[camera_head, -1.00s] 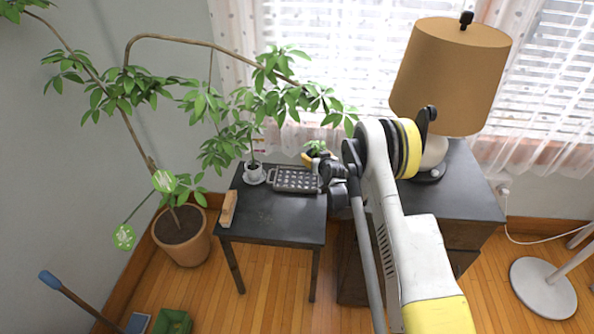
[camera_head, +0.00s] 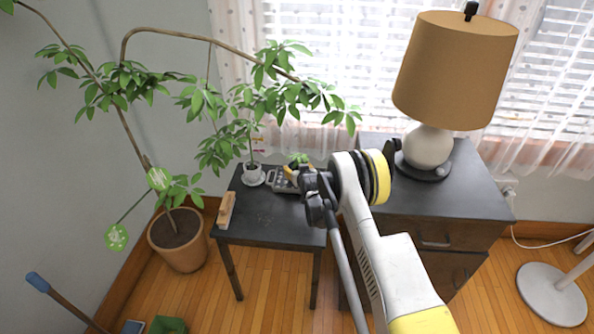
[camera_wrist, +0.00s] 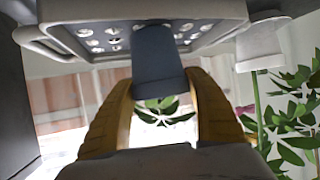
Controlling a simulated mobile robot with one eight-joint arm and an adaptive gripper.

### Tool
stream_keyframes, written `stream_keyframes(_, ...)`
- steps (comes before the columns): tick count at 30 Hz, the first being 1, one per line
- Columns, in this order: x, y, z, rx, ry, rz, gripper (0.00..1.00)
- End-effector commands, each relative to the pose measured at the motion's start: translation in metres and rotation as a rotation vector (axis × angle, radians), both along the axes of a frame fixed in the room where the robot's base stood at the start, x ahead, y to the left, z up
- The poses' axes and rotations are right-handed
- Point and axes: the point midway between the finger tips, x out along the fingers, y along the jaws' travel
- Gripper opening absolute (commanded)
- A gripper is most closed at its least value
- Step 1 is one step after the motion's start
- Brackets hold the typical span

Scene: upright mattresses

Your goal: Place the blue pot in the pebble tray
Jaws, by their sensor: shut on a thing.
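My gripper (camera_wrist: 158,110) has its yellow fingers shut on the dark blue pot (camera_wrist: 158,68), which has green leaves (camera_wrist: 165,112). The wrist view looks upside down, with the leaves below the pot. The grey pebble tray (camera_wrist: 60,35) fills its top, and the pot's base overlaps the tray. I cannot tell whether they touch. In the head view the tray (camera_head: 278,184) lies on the small black table, partly hidden by my arm. My gripper (camera_head: 291,173) is over its right part. The pot's leaves (camera_head: 299,158) show there, but the pot itself is hidden.
A white potted plant (camera_head: 252,172) on a saucer stands just left of the tray. A wooden block (camera_head: 226,210) lies at the left edge of the black table (camera_head: 265,222). A lamp (camera_head: 430,147) stands on the dark cabinet to the right. Branches hang above the table.

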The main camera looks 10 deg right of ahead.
Motion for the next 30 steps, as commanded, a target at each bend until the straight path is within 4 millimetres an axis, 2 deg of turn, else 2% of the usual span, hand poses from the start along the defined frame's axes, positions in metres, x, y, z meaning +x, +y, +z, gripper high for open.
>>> stream_keyframes(4, 0.0, 0.0, -0.002, 0.0, -0.001, 0.0, 0.21)
stream_keyframes(5, 0.0, 0.0, -0.003, 0.0, 0.0, 0.0, 0.65)
stream_keyframes(6, 0.0, 0.0, -0.003, 0.0, 0.0, 0.0, 0.77)
stream_keyframes(7, 0.0, 0.0, -0.003, 0.0, 0.0, 0.0, 0.84)
stream_keyframes(19, -0.003, 0.0, 0.003, 0.0, 0.0, 0.0, 0.84)
stream_keyframes(23, -0.023, -0.001, 0.015, 0.0, 0.0, 0.0, 0.84)
stream_keyframes(30, -0.073, -0.002, 0.039, 0.0, 0.0, 0.0, 0.84)
